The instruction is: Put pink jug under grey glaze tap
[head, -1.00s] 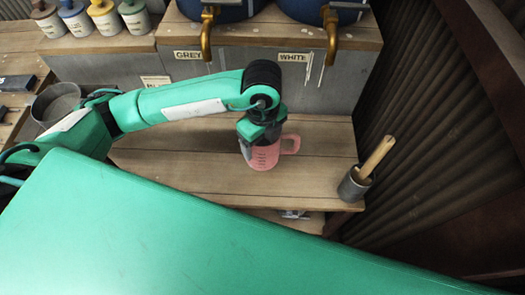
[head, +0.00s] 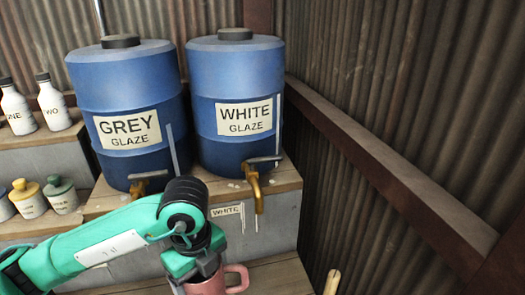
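The pink jug (head: 208,286) shows at the bottom of the head view, cut off by the frame edge, with its handle to the right. My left gripper (head: 196,268) is at the jug's top and left side; its fingertips are hidden, so its grip cannot be seen clearly. The blue grey-glaze barrel (head: 128,95) stands on a ledge at the back left. The brass grey glaze tap (head: 138,188) is at its lower front, its lower part hidden behind my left arm. The jug is right of this tap and nearer to me. My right gripper is not in view.
The blue white-glaze barrel (head: 236,80) stands to the right, its brass tap (head: 256,190) hanging above and behind the jug. White bottles (head: 54,108) and small lidded jars (head: 60,196) stand at left. A wooden handle (head: 331,282) rises at lower right, near the corrugated wall.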

